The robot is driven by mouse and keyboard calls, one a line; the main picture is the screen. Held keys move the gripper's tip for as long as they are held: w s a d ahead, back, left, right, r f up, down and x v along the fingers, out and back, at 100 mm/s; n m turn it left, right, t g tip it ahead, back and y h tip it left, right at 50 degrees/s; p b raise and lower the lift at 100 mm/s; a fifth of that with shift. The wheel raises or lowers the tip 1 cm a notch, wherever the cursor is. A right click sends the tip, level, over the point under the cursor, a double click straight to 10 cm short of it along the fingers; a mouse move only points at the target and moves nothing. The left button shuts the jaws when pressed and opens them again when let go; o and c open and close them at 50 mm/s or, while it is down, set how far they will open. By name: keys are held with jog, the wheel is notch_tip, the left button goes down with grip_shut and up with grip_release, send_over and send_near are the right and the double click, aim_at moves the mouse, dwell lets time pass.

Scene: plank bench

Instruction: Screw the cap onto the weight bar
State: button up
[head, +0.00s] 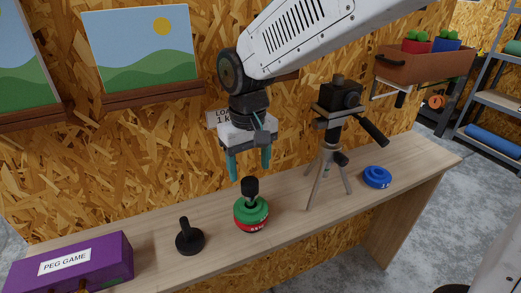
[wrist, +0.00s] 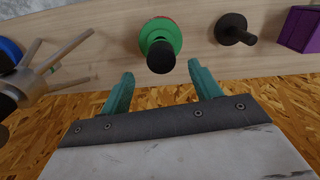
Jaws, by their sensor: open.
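A weight bar stands upright on the bench with a green disc (head: 250,208) above a red disc (head: 252,228). A black cylindrical cap (head: 250,186) sits at the top of the bar; I cannot tell whether its thread is engaged. In the wrist view the cap (wrist: 161,57) covers part of the green disc (wrist: 160,36). My gripper (head: 249,176) is open, with teal fingers pointing down just above the cap. In the wrist view the cap lies between and beyond the fingertips (wrist: 160,70), with nothing held.
A black base with an upright post (head: 189,238) stands left of the weights. A purple peg game box (head: 70,262) is at the left end. A camera tripod (head: 328,170) stands close on the right, beside a blue disc (head: 377,177). A partly hidden wall sign (head: 220,117) is behind my gripper.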

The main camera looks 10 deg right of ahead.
aim_at(251, 181)
jog(key=shift+a+f, duration=0.15)
jog(key=shift+f, duration=2.1)
jog(key=c, duration=1)
jog(key=shift+c, duration=0.4)
jog(key=m, duration=0.2)
jog(key=shift+m, duration=0.4)
jog(key=shift+c, duration=0.3)
jog(key=shift+s, duration=0.1)
jog(key=shift+d+f+m, duration=0.15)
jog(key=shift+d+m, duration=0.05)
jog(key=shift+m, duration=1.3)
